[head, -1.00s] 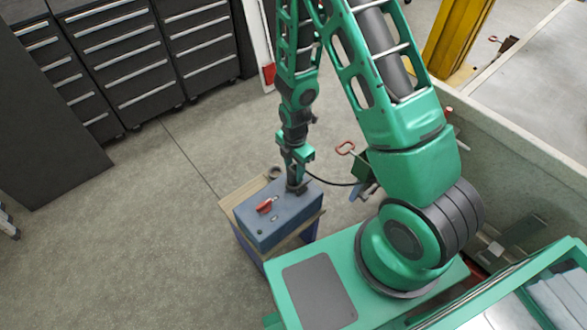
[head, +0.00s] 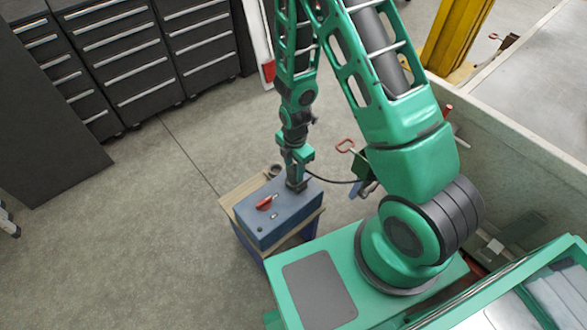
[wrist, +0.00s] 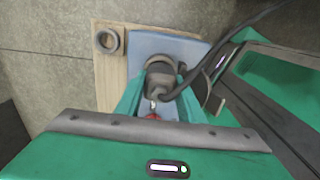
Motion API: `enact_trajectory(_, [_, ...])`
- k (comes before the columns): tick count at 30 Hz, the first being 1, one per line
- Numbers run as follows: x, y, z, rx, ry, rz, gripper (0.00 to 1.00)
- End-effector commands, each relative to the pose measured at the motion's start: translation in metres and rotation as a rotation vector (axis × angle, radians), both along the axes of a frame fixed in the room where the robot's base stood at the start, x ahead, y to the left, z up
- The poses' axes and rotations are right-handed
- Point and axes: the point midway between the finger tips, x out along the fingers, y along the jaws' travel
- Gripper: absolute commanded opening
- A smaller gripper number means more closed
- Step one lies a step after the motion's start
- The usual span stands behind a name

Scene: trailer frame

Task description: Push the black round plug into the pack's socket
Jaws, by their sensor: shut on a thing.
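The blue pack (head: 280,215) is a box on a wooden board, with a red handle-like part (head: 265,202) on its top. My gripper (head: 298,172) points down over the pack's far right part. In the wrist view my gripper (wrist: 160,100) is shut on the black round plug (wrist: 160,82), one green finger on each side. A black cable (wrist: 222,48) runs from the plug to the upper right. The plug's lower end is at the pack's top face; the socket is hidden behind it. I cannot tell how deep the plug sits.
A dark ring (wrist: 109,41) lies on the wooden board (wrist: 105,75) beside the pack. Dark drawer cabinets (head: 130,60) stand at the back left.

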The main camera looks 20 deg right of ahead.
Motion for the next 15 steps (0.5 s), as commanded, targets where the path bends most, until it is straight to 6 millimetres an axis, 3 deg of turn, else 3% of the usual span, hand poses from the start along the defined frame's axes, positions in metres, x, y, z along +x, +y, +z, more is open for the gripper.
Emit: enact_trajectory(15, [-0.0002, -0.0001, -0.0072, 0.000, 0.001, 0.000, 0.26])
